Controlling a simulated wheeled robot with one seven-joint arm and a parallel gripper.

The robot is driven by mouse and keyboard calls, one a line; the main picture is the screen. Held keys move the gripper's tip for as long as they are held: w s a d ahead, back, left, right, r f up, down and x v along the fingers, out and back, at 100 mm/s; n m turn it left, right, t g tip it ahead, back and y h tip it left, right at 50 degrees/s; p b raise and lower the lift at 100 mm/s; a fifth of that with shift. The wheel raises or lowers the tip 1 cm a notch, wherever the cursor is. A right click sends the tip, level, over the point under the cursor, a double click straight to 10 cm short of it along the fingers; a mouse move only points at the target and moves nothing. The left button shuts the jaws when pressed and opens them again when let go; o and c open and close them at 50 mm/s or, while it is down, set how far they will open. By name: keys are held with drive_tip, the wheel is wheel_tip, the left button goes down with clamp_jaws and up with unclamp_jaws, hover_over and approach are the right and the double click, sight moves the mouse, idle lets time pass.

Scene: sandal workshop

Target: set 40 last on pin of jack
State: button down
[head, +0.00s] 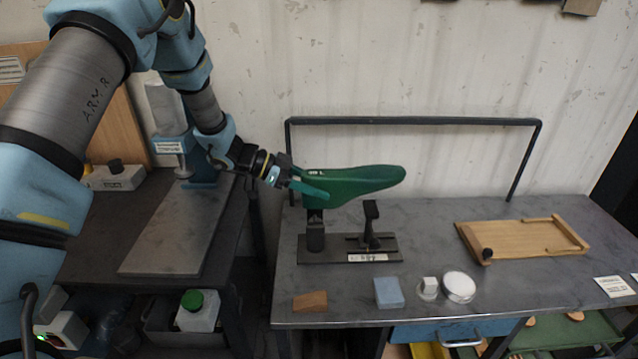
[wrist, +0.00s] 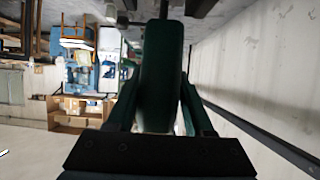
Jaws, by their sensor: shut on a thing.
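A green last (head: 352,184) is held above the jack in the head view, lying roughly level with its toe to the right. My gripper (head: 303,187) is shut on its heel end at the left. In the wrist view the last (wrist: 161,75) fills the middle between my gripper's fingers (wrist: 160,112). The jack (head: 345,247) stands on the grey bench, with a dark post at its left under the heel and a taller rest at its right. The last's heel is right over the left post; I cannot tell whether it touches or sits on the pin. The size mark is too small to read.
On the grey bench (head: 540,290) lie a wooden wedge (head: 310,301), a blue block (head: 389,292), a small white piece (head: 428,288), a round white tin (head: 459,287) and a wooden tray (head: 523,239). A dark rail (head: 415,121) runs behind the jack. A press stands at left.

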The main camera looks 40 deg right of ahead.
sight(318, 202)
drive_tip(key=shift+f+b, duration=1.55)
drive_tip(key=shift+f, duration=0.9)
drive_tip(key=shift+r+p, duration=2.05)
drive_tip(key=shift+r, duration=0.45)
